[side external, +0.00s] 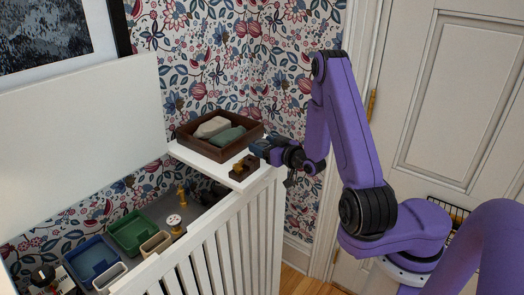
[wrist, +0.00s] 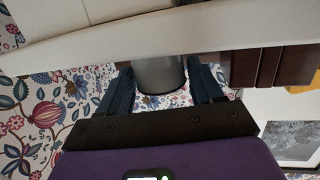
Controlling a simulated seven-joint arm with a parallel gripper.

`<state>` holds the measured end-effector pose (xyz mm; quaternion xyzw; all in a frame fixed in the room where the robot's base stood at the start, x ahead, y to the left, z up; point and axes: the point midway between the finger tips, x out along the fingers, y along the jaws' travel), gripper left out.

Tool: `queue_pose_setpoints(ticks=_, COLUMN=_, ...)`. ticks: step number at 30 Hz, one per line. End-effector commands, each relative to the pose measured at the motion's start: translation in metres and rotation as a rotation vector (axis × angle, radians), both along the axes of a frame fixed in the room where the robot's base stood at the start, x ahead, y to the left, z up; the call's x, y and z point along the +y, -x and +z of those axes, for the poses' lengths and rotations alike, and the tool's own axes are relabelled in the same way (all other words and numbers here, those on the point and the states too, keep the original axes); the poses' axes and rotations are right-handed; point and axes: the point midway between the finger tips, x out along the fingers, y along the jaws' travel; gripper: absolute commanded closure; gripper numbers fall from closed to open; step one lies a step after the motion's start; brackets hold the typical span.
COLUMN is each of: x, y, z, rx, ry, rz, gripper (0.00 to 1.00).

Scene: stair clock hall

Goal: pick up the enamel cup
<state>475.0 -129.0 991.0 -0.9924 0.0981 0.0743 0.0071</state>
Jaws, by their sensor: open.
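A grey cylindrical vessel (wrist: 160,74) with a dark rim, which looks like the enamel cup, is between my fingers in the wrist view. That view appears upside down, so its rim points down in the picture. My gripper (wrist: 162,92) is open, with one finger on each side of the cup; whether either finger touches it I cannot tell. In the side view my gripper (side external: 258,151) is level over the right end of the white shelf (side external: 212,165). I cannot make out the cup there; the gripper seems to hide it.
A dark wooden tray (side external: 186,141) holding pale and green lumps stands behind my gripper. A small brown wooden object (side external: 240,168) sits at the shelf's front corner. Below left, a slatted white enclosure (side external: 225,235) holds a green bin (side external: 131,230) and a blue bin (side external: 92,259).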

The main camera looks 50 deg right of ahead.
Motion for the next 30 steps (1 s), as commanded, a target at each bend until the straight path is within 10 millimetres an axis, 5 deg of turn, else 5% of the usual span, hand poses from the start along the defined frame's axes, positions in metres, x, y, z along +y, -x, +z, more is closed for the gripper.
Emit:
queue_pose_setpoints(ticks=11, x=-0.0016, y=-0.0114, z=-0.0018, rx=0.001, ry=-0.001, rz=0.001, gripper=0.35)
queue_pose_setpoints(ticks=15, x=-0.0015, y=-0.0113, z=-0.0017, rx=0.001, ry=-0.001, rz=0.001, gripper=0.74)
queue_pose_setpoints(ticks=30, x=-0.0020, y=-0.0115, z=0.0061, rx=-0.001, ry=0.000, rz=0.001, gripper=0.74)
